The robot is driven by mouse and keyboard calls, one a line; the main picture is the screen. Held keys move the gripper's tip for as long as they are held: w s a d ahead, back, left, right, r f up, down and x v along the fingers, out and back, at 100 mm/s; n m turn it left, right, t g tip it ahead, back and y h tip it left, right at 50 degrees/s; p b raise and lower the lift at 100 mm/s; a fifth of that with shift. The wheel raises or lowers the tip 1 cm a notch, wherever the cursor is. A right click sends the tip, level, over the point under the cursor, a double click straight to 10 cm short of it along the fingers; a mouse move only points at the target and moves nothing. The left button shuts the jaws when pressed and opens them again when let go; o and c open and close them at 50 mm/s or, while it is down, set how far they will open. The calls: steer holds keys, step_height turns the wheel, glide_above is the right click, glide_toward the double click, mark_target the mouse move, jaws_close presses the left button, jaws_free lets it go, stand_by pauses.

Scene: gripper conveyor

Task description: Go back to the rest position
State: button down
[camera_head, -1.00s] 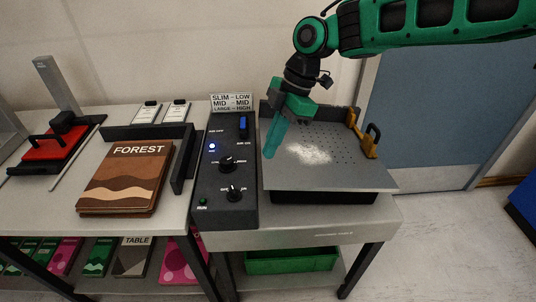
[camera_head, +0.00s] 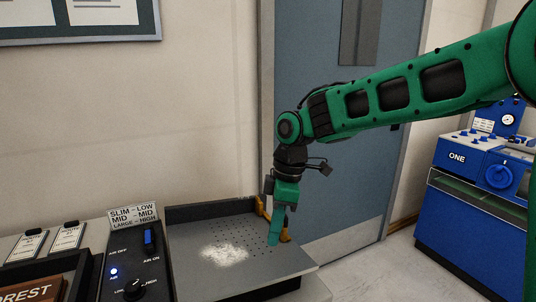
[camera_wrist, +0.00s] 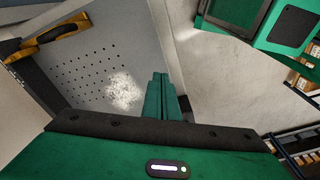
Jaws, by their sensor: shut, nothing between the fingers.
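My gripper (camera_head: 275,238) is shut and empty, pointing down in front of the right part of the perforated grey table (camera_head: 190,245) in the head view. In the wrist view my gripper's fingers (camera_wrist: 161,85) are together, with the perforated table (camera_wrist: 110,45) behind and to their left. A pale whitish patch (camera_head: 224,254) shows on the table top. I cannot tell how high the fingertips are above the surface.
A control box (camera_head: 135,262) with knobs and a lit blue light stands left of the table. A yellow-orange clamp (camera_head: 262,208) is at the table's right edge. A blue machine marked ONE (camera_head: 458,156) stands at the far right. A grey-blue door (camera_head: 330,120) is behind.

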steer(key=s+d+r+m+h, duration=0.15)
steer(key=d+m, duration=0.65)
steer(key=d, duration=1)
steer(key=s+d+f+m+t, duration=0.1)
steer(key=s+d+m, duration=0.9)
steer(key=d, duration=0.6)
steer(key=s, duration=0.2)
steer(key=shift+s+d+f, duration=0.35)
steer(key=shift+s, duration=0.05)
steer(key=c, duration=2.4)
jaws_free()
steer(key=s+d+m, duration=0.1)
steer(key=s+m, duration=0.1)
steer(key=s, duration=0.1)
steer(key=s+d+f+m, duration=0.1)
steer(key=s+d+m, duration=0.1)
steer(key=s, duration=0.1)
steer(key=s+d+f+m, duration=0.1)
steer(key=s+d+m, duration=0.1)
steer(key=s, duration=0.2)
steer(key=shift+f, duration=0.25)
steer(key=o, duration=0.5)
steer(key=shift+s+d+f, duration=0.1)
steer(key=shift+s, duration=0.2)
steer(key=shift+o, duration=0.2)
